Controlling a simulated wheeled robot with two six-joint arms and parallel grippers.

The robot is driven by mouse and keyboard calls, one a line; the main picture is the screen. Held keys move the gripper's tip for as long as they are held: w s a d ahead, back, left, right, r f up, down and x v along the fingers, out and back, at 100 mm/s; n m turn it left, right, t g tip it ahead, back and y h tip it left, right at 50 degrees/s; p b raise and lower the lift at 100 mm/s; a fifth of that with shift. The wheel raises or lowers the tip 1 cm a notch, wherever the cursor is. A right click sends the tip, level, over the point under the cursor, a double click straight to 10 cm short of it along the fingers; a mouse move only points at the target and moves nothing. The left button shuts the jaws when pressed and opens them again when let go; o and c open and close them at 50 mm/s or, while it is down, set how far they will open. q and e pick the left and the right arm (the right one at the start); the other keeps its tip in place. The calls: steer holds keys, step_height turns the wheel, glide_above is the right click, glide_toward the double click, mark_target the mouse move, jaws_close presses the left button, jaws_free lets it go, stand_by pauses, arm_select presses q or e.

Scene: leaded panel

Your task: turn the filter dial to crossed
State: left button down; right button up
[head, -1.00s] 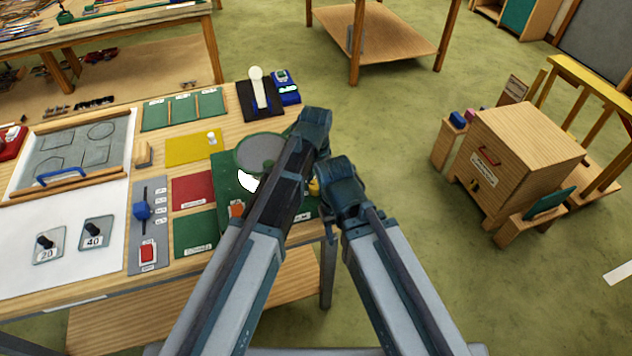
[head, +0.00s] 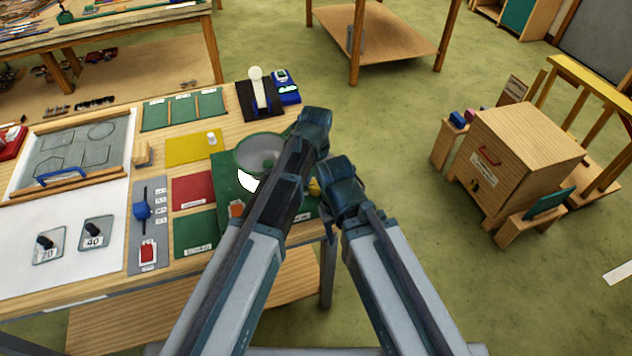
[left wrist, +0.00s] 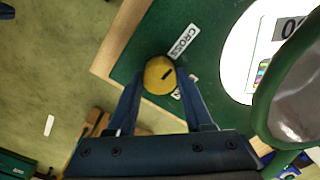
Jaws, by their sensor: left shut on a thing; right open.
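The yellow filter dial (left wrist: 158,77) sits on a dark green board (left wrist: 205,65), with my left gripper (left wrist: 160,88) shut around it. The dial's short black mark slants to the upper right. A white label reading "CROSS" (left wrist: 184,41) lies just above and right of the dial; a second label beside the dial is mostly covered. In the head view a sliver of the yellow dial (head: 314,187) shows between my arms. The round grey filter (head: 260,152) in a green rim stands over a white disc (head: 248,182). My right gripper (head: 334,226) is open beside the board, largely hidden by its wrist.
Left of the board lie a red panel (head: 193,191), a green panel (head: 195,234) and a yellow panel (head: 194,147). A grey slider plate (head: 147,222) stands farther left. The table ends just right of the board; open floor and a wooden cabinet (head: 525,150) lie beyond.

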mark_target(316, 184)
arm_select(q)
steer(key=shift+c, duration=1.5)
jaws_free()
steer(key=shift+r, duration=0.1)
step_height(316, 184, up, 14)
steer(key=p, duration=1.4)
steer(key=shift+f, duration=0.2)
steer(key=s+a+f+n+b, duration=0.1)
steer(key=s+a+f+b, duration=0.2)
steer(key=s+f+b, duration=0.3)
steer(key=s+a+f+n+y+b, duration=0.1)
steer(key=s+a+f+b, duration=0.2)
steer(key=s+f+b, duration=0.4)
steer(key=shift+s+f+b, duration=0.25)
steer(key=shift+s+b, duration=0.2)
steer(key=shift+s, duration=1.45)
